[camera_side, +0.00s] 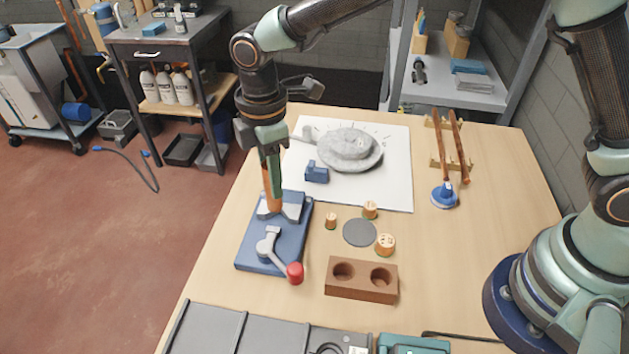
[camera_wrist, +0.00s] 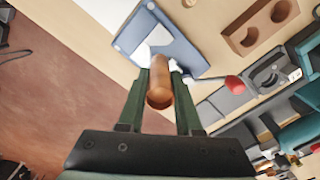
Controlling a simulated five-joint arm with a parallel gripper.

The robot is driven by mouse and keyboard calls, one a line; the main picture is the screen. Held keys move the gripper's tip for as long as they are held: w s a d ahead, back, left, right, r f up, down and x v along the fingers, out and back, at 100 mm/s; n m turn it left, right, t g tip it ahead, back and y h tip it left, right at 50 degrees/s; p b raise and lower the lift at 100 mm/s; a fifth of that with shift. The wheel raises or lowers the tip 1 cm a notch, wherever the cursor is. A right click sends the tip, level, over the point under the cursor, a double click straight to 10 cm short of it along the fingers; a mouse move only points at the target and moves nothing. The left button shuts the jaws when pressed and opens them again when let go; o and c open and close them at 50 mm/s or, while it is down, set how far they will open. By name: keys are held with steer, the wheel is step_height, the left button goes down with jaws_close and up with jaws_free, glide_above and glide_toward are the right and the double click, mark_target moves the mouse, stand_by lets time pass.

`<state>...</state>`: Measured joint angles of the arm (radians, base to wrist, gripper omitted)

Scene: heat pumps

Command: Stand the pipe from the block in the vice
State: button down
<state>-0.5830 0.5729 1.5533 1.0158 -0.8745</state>
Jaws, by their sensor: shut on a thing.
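My gripper (camera_side: 271,160) is shut on the copper-coloured pipe (camera_side: 274,198), which stands roughly upright at the blue vice (camera_side: 262,250). The pipe's lower end is at the vice's grey jaws; I cannot tell whether it is fully seated between them. In the wrist view the pipe (camera_wrist: 160,88) shows between the two green fingers (camera_wrist: 160,75), with the vice (camera_wrist: 190,60) beyond. The vice has a grey lever with a red knob (camera_side: 295,272). The brown block (camera_side: 361,280) stands right of the vice, and its two round holes look empty.
A grey disc (camera_side: 360,233) and small copper-coloured fittings (camera_side: 385,244) lie right of the vice. A white sheet behind holds a grey round part (camera_side: 350,150) and a small blue block (camera_side: 316,172). Grey cases (camera_side: 260,335) line the front edge. A rack with rods (camera_side: 448,150) stands far right.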

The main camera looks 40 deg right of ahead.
steer(key=shift+f, duration=2.5)
stand_by(0.4)
steer(key=c, duration=0.5)
jaws_free()
steer(key=shift+r, duration=0.1)
